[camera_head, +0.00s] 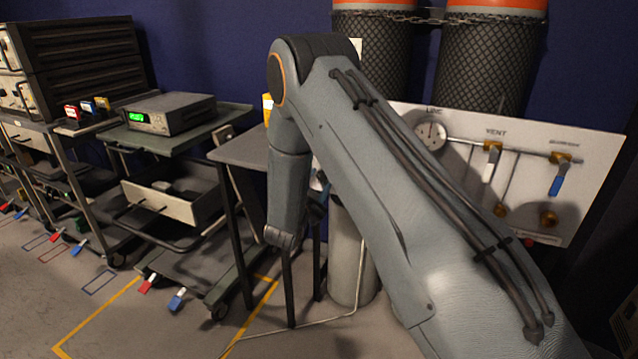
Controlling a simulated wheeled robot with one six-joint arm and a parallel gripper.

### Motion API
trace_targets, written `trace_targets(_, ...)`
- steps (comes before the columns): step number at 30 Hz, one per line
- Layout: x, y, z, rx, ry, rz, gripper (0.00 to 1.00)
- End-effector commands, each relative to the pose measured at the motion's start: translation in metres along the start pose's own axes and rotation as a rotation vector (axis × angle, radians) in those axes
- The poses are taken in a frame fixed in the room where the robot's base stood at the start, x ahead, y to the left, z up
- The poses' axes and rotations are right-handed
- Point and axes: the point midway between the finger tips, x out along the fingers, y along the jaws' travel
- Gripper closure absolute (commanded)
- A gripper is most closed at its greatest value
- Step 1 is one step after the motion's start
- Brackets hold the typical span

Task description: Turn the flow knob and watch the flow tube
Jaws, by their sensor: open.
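My arm crosses the middle of the view and hides part of a white valve panel (590,190). My gripper does not show; the arm bends down at the left and its far end is hidden. The panel carries a round gauge (430,134), a valve with a white lever (490,165) under a "VENT" label, and a valve with a blue lever (556,186). Below are two round brass fittings, one at the left (500,209) and one at the right (548,217). I cannot tell whether either is the flow knob. I cannot make out a flow tube.
A dark table (237,152) stands behind my forearm, with a grey cylinder (347,260) below. A cart (183,142) at the left bears an instrument with a green display (160,114). Two chained, mesh-covered cylinders stand behind the panel.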

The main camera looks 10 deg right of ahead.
Motion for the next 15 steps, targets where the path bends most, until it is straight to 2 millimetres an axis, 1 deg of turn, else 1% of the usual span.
trace_targets(3, 0.0035, -0.0001, 0.0001, -0.001, 0.0, 0.0, 0.56)
trace_targets(9, 0.0038, 0.0, 0.0, -0.001, 0.0, 0.0, 0.56)
trace_targets(11, 0.0038, 0.0, 0.0, -0.001, -0.001, 0.0, 0.65)
trace_targets(15, 0.0038, 0.0001, -0.0001, -0.001, -0.001, 0.0, 0.88)
